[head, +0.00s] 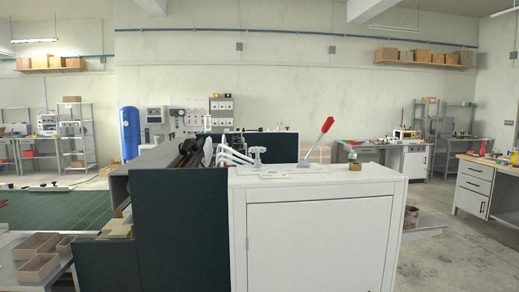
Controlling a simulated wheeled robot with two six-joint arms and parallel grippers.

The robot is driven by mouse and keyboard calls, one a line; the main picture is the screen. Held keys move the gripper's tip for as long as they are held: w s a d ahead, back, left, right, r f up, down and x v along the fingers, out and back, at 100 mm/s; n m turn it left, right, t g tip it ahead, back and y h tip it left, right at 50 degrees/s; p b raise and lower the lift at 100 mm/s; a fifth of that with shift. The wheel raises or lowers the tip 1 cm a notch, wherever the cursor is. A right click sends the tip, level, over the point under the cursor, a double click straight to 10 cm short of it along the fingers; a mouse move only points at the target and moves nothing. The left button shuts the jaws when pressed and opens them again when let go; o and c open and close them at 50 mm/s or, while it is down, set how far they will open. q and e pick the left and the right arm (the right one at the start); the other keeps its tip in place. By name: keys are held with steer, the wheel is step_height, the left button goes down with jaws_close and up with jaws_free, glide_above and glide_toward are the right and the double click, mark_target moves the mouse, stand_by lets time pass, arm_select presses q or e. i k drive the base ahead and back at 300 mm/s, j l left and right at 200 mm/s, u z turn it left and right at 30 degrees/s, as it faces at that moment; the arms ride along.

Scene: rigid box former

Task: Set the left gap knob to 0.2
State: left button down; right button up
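The box former (318,240) stands close in front of me, with a white cabinet and a dark panel on its left side. A pale grey knob (258,151) stands on the cabinet top, beside several white curved levers. I cannot tell whether it is the left gap knob, and no scale or setting is readable. A lever with a red grip (327,124) leans to the right on the same top. Neither of my grippers is in view.
A small bottle (354,158) stands on the cabinet top. Open cardboard boxes (38,268) lie on a table at the lower left, by a green surface (60,212). A workbench (490,184) stands at the right.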

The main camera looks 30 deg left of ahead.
mark_target(257, 161)
steer(key=i+u, duration=0.25)
steer(key=i, duration=0.15)
steer(key=i+l+u, duration=0.2)
steer(key=i, duration=0.2)
steer(key=i+l+u, duration=0.25)
steer(key=i, duration=0.15)
steer(key=j, duration=0.1)
